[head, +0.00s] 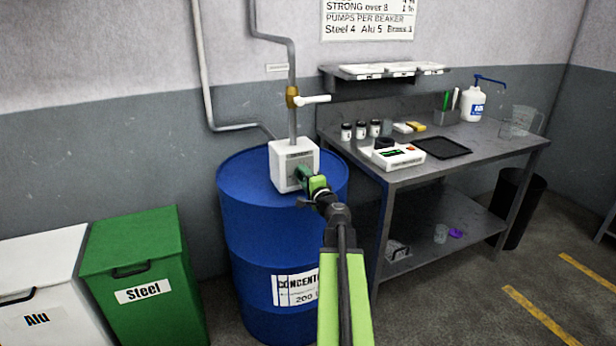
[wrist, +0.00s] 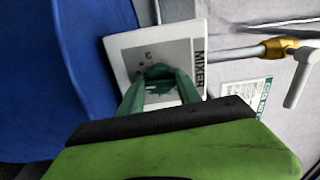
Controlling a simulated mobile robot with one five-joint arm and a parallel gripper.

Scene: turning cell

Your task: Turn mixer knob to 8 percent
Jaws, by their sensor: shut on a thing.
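The mixer (head: 283,162) is a white box on top of the blue concentrate drum (head: 245,230), below a pipe with a brass valve. In the wrist view the mixer (wrist: 118,48) shows its grey front panel, with the word MIXER along one side. The dark green knob (wrist: 158,73) sits on that panel, partly hidden between the fingers. My gripper (wrist: 160,80) is shut on the knob, its green fingers on either side of it. In the head view my gripper (head: 305,175) reaches the mixer's front. The scale and the knob's setting cannot be read.
A green Steel bin (head: 135,250) and a white Alu bin (head: 40,265) stand left. A brass valve (head: 292,97) with a white lever is above.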

